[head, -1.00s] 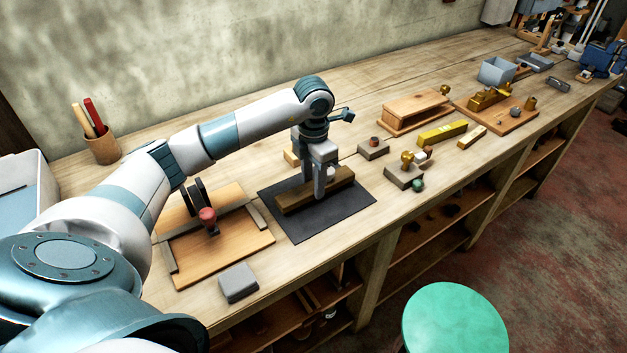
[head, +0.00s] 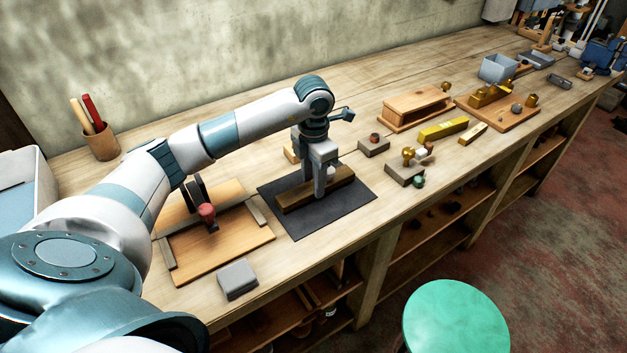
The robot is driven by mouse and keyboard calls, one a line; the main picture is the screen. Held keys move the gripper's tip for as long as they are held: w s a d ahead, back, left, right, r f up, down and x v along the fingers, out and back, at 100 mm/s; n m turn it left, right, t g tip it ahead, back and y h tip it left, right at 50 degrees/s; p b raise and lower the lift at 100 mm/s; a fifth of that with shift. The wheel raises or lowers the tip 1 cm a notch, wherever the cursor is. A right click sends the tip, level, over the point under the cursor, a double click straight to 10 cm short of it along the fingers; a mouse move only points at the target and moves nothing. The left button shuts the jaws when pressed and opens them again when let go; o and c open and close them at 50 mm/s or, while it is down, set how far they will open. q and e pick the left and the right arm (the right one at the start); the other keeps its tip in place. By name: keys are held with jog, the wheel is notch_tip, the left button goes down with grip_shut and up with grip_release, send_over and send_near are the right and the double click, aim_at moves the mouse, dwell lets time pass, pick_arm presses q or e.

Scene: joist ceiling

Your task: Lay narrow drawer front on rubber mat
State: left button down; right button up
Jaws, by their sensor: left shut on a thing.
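The narrow drawer front (head: 294,199) is a dark brown wooden bar. It lies lengthwise over the black rubber mat (head: 335,216) on the workbench, low on or just above its surface; I cannot tell if it touches. My left gripper (head: 320,190) points down from above and is shut on the middle of the drawer front, with one finger in front of it. The fingers hide a small part of the bar. My right gripper is not in view.
A wooden board with a fence and red knob (head: 215,250) lies left of the mat, with a grey block (head: 238,279) in front. Small blocks with knobs (head: 404,174) stand to the right. A green stool (head: 456,318) stands before the bench.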

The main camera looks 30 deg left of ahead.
pick_arm(q)
jog(key=shift+f, duration=0.25)
jog(key=c, duration=1.1)
grip_release()
jog(key=shift+b, duration=0.3)
jog(key=shift+r+b, duration=0.3)
jog(key=shift+r, duration=0.55)
jog(key=shift+r+b, duration=1.1)
jog(key=shift+r, duration=6.8)
jog(key=shift+r, duration=0.1)
